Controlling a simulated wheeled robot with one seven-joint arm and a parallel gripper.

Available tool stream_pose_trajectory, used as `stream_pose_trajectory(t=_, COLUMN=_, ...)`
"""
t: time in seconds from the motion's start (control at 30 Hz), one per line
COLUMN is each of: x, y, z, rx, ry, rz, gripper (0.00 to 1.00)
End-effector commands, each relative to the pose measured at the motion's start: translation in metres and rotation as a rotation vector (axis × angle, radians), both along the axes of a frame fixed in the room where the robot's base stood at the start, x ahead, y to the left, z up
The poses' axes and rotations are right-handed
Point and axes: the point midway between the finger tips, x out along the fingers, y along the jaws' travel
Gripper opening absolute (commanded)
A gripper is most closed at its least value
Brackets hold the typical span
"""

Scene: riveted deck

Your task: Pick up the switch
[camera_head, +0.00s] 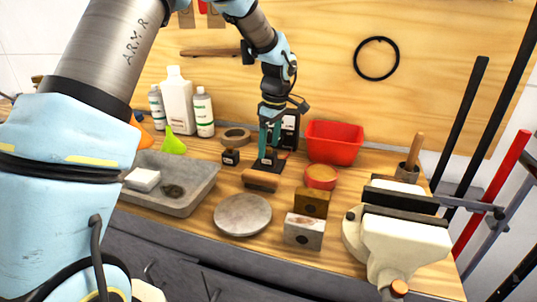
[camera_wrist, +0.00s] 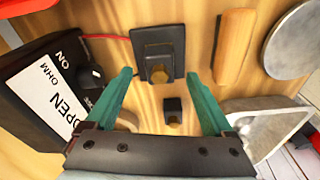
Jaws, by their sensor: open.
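A dark block with a brass hexagonal top (camera_wrist: 158,73) lies between my fingertips in the wrist view, on a black square plate (camera_wrist: 176,31). It looks like the switch, though a smaller black block with a brass-coloured spot (camera_wrist: 172,106) stands beside the plate and looks similar. That smaller block also shows in the head view (camera_head: 231,157), left of my gripper. My gripper (camera_head: 270,150) is open and points down over the black plate (camera_head: 268,165). No object is held. In the head view my fingers hide most of the block on the plate.
A black box labelled ON, OPEN and OHM (camera_wrist: 28,88) is close by, with a red wire (camera_wrist: 105,37). A wooden handle (camera_head: 262,179), stone disc (camera_head: 242,214), red basket (camera_head: 334,142), tape ring (camera_head: 236,137), grey tray (camera_head: 195,199) and vise (camera_head: 400,241) surround it.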

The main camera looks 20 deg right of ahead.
Motion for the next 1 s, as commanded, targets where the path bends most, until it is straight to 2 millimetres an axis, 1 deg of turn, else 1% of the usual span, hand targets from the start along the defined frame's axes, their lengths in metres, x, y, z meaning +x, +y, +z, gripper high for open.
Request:
stream_pose_trajectory(t=0.1, x=0.001, y=0.002, z=-0.013, rx=0.002, ry=0.001, rz=-0.001, gripper=0.87)
stream_pose_trajectory(t=0.17, x=0.002, y=0.002, z=-0.017, rx=-0.001, ry=0.001, rz=0.0, gripper=0.87)
stream_pose_trajectory(t=0.4, x=0.002, y=0.001, z=-0.019, rx=-0.001, ry=-0.001, rz=-0.001, gripper=0.87)
stream_pose_trajectory(t=0.47, x=0.002, y=0.001, z=-0.019, rx=-0.001, ry=-0.001, rz=-0.001, gripper=0.81)
stream_pose_trajectory(t=1.0, x=0.002, y=0.002, z=-0.019, rx=0.0, ry=-0.001, rz=-0.001, gripper=0.21)
